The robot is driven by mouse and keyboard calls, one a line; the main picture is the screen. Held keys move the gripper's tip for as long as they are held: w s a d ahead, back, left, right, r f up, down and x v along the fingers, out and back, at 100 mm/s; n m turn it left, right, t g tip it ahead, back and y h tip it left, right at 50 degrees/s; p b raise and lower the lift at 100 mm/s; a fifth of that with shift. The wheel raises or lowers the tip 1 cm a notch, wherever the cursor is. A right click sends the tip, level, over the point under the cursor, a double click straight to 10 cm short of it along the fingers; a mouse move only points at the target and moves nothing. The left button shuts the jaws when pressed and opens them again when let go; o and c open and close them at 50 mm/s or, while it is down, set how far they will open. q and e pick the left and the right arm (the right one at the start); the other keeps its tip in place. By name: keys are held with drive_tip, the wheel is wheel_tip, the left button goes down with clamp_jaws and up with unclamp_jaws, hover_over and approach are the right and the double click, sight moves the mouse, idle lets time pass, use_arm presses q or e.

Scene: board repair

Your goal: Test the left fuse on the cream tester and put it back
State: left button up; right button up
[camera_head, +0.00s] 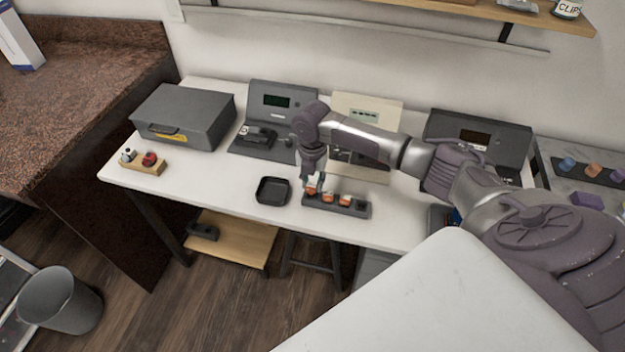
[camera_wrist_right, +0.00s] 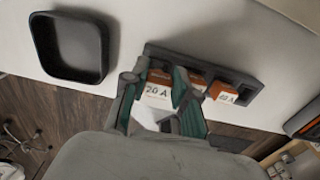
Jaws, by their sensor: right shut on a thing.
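My right gripper (camera_head: 313,178) is shut on the left fuse (camera_wrist_right: 158,93), an orange and white one marked "20 A". It holds this fuse at the left end of the dark fuse rack (camera_head: 362,211); I cannot tell whether the fuse is seated or just above its slot. More orange and white fuses stand in the rack to the right, one (camera_wrist_right: 225,92) with a partly readable label in the wrist view. The cream tester (camera_head: 376,106) stands behind the rack, partly hidden by my right arm. My left gripper is not in view.
A black tray (camera_head: 272,191) lies left of the rack. Dark testers flank the cream one, left (camera_head: 283,101) and right (camera_head: 478,134). A grey case (camera_head: 184,115) and a wooden block with knobs (camera_head: 143,163) stand at the table's left. The white table is clear around the tray.

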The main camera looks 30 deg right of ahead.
drive_tip(key=shift+f, duration=0.4)
idle(0.7)
drive_tip(key=shift+f, duration=0.15)
idle(0.4)
drive_tip(key=shift+f, duration=0.5)
idle(0.8)
drive_tip(key=o, duration=1.3)
drive_tip(key=shift+r, duration=0.2)
drive_tip(key=shift+r+p, duration=1.35)
drive_tip(key=shift+p, duration=0.25)
drive_tip(key=shift+r, duration=0.1)
